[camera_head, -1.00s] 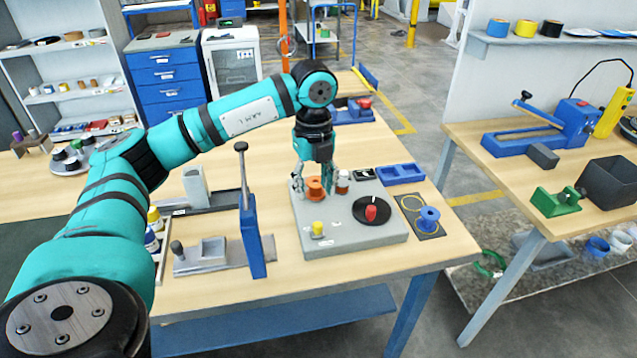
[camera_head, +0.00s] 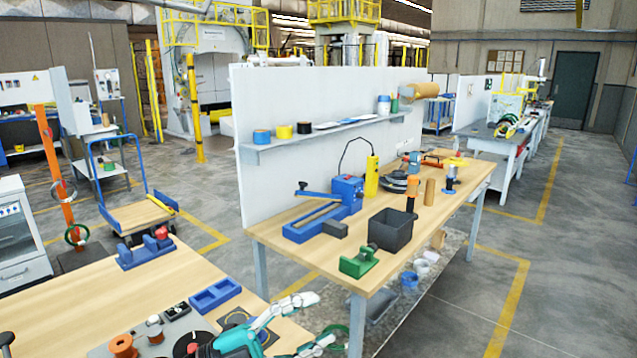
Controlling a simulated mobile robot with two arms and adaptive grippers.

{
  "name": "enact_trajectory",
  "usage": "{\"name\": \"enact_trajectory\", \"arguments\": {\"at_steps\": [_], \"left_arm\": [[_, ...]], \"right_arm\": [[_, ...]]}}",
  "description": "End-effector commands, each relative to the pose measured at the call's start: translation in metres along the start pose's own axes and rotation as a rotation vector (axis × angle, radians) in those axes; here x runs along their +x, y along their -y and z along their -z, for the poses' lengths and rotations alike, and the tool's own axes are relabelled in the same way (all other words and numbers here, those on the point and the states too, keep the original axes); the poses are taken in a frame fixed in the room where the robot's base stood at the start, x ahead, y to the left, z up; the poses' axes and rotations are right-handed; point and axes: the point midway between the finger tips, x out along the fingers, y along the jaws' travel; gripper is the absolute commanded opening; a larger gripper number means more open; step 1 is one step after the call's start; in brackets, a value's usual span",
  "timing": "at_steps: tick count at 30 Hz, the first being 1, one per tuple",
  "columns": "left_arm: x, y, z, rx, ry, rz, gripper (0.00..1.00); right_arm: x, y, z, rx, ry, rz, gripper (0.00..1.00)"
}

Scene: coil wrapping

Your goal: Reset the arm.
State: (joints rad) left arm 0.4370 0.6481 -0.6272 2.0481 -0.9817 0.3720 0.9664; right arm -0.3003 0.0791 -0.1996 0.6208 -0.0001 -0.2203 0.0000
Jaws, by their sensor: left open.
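My left gripper (camera_head: 322,321) is low in the picture, near the front right corner of the wooden table (camera_head: 75,297). It points to the right, its two silver fingers are spread, and nothing is between them. Only its teal body and fingers show; the rest of the arm is below the picture. The copper-orange spool (camera_head: 123,346) stands on the grey base at the bottom left, apart from the gripper. The black disc (camera_head: 195,344) is partly cut off by the bottom edge. My right gripper is not in view.
A blue tray (camera_head: 216,296) and a blue-red device (camera_head: 147,250) are on the table. Across a gap, a second bench holds a black bin (camera_head: 391,229), a green holder (camera_head: 358,262) and a blue lever tool (camera_head: 325,211). Open floor (camera_head: 480,285) lies at the right.

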Motion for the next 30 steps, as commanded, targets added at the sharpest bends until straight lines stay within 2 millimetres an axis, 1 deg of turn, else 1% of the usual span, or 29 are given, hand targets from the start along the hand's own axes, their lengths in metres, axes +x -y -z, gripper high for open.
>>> {"name": "enact_trajectory", "arguments": {"at_steps": [1, 2, 3, 5, 6, 8, 9, 10, 11, 12, 13, 14, 15, 16, 18, 21, 24, 30], "left_arm": [[-0.005, 0.013, -0.004, -0.067, 0.048, 0.164, 0.46], [-0.012, 0.022, -0.010, -0.104, 0.093, 0.260, 0.46], [-0.025, 0.032, -0.022, -0.156, 0.169, 0.379, 0.46], [-0.051, 0.037, -0.046, -0.242, 0.313, 0.535, 0.46], [-0.073, 0.034, -0.063, -0.305, 0.425, 0.619, 0.46], [-0.109, 0.018, -0.088, -0.403, 0.608, 0.710, 0.46], [-0.132, 0.002, -0.102, -0.467, 0.727, 0.746, 0.46], [-0.148, -0.012, -0.109, -0.512, 0.813, 0.763, 0.46], [-0.165, -0.027, -0.116, -0.559, 0.898, 0.771, 0.46], [-0.185, -0.049, -0.122, -0.621, 1.007, 0.771, 0.46], [-0.200, -0.066, -0.124, -0.665, 1.085, 0.765, 0.46], [-0.213, -0.084, -0.125, -0.709, 1.159, 0.751, 0.46], [-0.230, -0.105, -0.123, -0.761, 1.247, 0.729, 0.46], [-0.240, -0.120, -0.121, -0.798, 1.305, 0.709, 0.46], [-0.259, -0.151, -0.114, -0.874, 1.417, 0.658, 0.46], [-0.280, -0.187, -0.100, -0.963, 1.541, 0.581, 0.46], [-0.296, -0.216, -0.084, -1.037, 1.636, 0.505, 0.46], [-0.320, -0.264, -0.048, -1.173, 1.780, 0.344, 0.46]], "right_arm": [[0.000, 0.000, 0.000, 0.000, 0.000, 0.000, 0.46], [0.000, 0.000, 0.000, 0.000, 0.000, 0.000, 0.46], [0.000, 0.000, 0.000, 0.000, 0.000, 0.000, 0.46], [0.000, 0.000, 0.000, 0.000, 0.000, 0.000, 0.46], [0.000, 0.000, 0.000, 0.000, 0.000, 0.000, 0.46], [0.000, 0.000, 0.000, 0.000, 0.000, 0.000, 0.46], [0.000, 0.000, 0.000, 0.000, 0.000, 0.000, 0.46], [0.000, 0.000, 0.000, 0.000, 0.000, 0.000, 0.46], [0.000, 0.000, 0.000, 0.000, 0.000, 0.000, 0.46], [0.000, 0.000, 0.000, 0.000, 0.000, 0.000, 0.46], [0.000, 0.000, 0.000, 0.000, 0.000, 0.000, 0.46], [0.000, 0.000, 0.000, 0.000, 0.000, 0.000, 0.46], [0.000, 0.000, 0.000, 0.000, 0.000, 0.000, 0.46], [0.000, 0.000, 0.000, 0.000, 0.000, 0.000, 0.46], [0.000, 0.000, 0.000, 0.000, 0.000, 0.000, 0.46], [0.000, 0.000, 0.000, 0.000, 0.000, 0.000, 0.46], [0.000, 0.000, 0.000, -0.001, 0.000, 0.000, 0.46], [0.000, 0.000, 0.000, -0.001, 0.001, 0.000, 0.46]]}}
